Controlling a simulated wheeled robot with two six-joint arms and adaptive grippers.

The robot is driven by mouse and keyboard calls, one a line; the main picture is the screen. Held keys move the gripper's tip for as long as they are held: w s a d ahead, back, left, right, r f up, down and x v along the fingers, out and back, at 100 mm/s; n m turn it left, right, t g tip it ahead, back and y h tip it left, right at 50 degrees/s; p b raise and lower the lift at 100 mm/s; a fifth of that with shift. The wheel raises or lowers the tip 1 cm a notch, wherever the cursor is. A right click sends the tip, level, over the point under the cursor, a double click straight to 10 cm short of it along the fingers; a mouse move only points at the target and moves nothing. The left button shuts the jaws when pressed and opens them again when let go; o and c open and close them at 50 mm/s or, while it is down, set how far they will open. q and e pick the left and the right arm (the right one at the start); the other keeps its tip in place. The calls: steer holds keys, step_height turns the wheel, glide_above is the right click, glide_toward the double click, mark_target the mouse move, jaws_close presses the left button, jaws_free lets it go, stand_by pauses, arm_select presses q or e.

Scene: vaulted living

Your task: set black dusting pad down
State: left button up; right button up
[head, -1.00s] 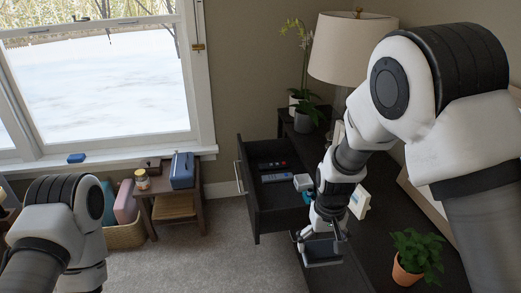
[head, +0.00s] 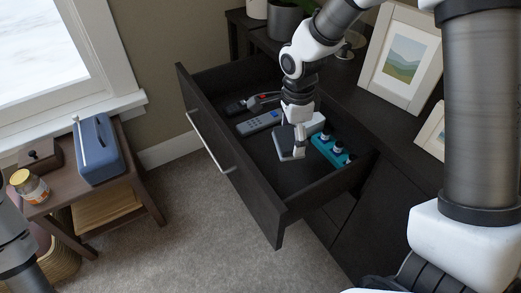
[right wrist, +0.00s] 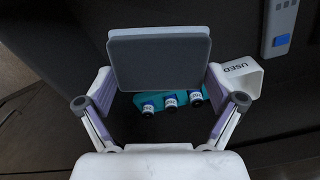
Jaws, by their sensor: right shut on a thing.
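The black dusting pad (right wrist: 160,62), a dark rectangle with a pale rim, is held between the two fingers of my right gripper (right wrist: 160,80) in the right wrist view. In the head view my right gripper (head: 297,150) is down inside the open dark drawer (head: 240,196), with the pad (head: 285,143) showing at its left side. The gripper is shut on the pad. I cannot tell whether the pad touches the drawer floor. My left gripper is out of view; only part of my left arm shows at the left edge.
A teal tray (head: 325,146) with dark-capped bottles lies right of the gripper. A white box marked USED (right wrist: 238,76) is close to the right finger. A grey remote (head: 259,122) and other items lie at the drawer's back left. The drawer's front floor is clear.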

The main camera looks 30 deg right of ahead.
mark_target(288, 170)
steer(key=shift+f+m, duration=0.3)
steer(key=shift+f, duration=0.4)
arm_select(q)
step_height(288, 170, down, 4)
steer(key=b, duration=0.3)
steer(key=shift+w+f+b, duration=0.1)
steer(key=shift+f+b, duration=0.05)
steer(key=shift+b, duration=0.15)
arm_select(e)
step_height(288, 170, down, 9)
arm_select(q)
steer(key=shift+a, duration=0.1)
arm_select(e)
steer(key=shift+f, duration=0.1)
steer(key=o, duration=0.9)
steer(key=shift+c, duration=0.2)
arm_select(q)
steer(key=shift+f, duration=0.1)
arm_select(e)
steer(key=shift+r, duration=0.45)
arm_select(q)
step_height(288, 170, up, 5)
steer(key=p, duration=0.4)
steer(key=shift+p, duration=0.4)
arm_select(e)
step_height(288, 170, up, 11)
steer(key=shift+r, duration=0.2)
